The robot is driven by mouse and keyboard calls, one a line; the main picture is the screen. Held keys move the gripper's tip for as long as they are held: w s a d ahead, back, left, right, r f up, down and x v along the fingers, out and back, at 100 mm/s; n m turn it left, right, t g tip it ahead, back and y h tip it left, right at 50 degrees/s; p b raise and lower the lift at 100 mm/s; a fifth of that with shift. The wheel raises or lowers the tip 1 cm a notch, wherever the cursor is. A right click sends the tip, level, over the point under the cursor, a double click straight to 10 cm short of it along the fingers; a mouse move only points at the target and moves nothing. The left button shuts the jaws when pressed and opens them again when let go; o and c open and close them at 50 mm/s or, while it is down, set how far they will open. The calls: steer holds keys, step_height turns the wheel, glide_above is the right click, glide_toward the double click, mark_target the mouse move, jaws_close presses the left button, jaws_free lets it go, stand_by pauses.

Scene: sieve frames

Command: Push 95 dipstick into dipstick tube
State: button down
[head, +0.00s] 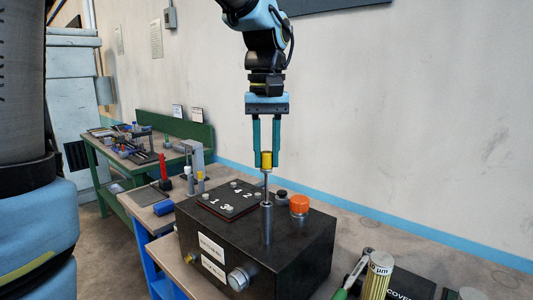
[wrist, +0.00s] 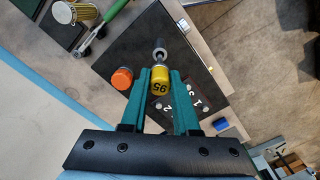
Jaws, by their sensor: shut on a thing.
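The 95 dipstick has a yellow cap marked 95 (head: 266,159), with a thin rod below it. My gripper (head: 265,162) is shut on the yellow cap from above. In the wrist view the cap (wrist: 160,78) sits between the tips of my teal fingers (wrist: 160,80). The dipstick tube (head: 266,222) is a grey metal tube standing upright at the front of a black box (head: 310,240). The rod's lower part meets the tube's top in the head view. The tube (wrist: 159,50) also shows beyond the cap in the wrist view. How deep the rod sits is hidden.
An orange cap (head: 299,204) and a dark knob (head: 281,194) stand on the box behind the tube. A numbered plate (head: 228,201) lies at left on it. A sieve marked µm (head: 378,275) stands at front right. A green bench (head: 150,150) is behind left.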

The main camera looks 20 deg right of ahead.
mark_target(267, 168)
steer(key=shift+f, duration=0.4)
steer(key=shift+f+b, duration=0.8)
steer(key=shift+f, duration=0.25)
steer(key=shift+f, duration=0.25)
steer(key=shift+f+b, duration=0.85)
steer(key=shift+f, duration=0.5)
steer(key=shift+f, duration=0.3)
stand_by(0.3)
steer(key=shift+f+b, duration=0.35)
steer(key=shift+b, duration=0.05)
steer(key=shift+f, duration=0.1)
steer(key=c, duration=0.6)
jaws_free()
